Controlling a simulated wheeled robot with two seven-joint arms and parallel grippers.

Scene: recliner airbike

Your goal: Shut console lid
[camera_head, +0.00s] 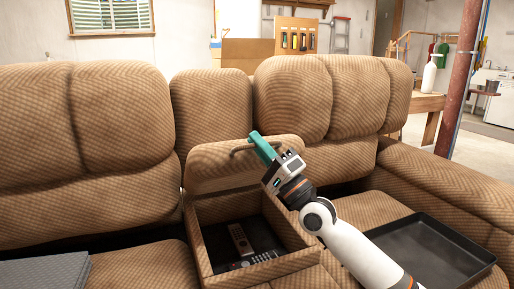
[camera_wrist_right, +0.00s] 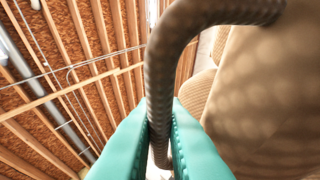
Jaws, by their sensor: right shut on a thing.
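The console lid (camera_head: 215,173) is padded in tan fabric and stands raised and tilted back at the rear of the open console (camera_head: 208,249). A dark strap handle (camera_head: 240,151) is on its upper front; in the right wrist view the strap (camera_wrist_right: 158,70) is thick and braided. My right gripper (camera_head: 262,148) is at the lid's top right, its teal fingers shut around the strap. The fingers show on both sides of the strap in the right wrist view (camera_wrist_right: 163,130). My left gripper is not in view.
Remotes (camera_head: 240,239) lie inside the console bin. A black tray (camera_head: 428,250) rests on the right seat and a grey folded cloth (camera_head: 45,272) on the left seat. Sofa backrests (camera_head: 120,120) stand behind. My right arm crosses the right seat.

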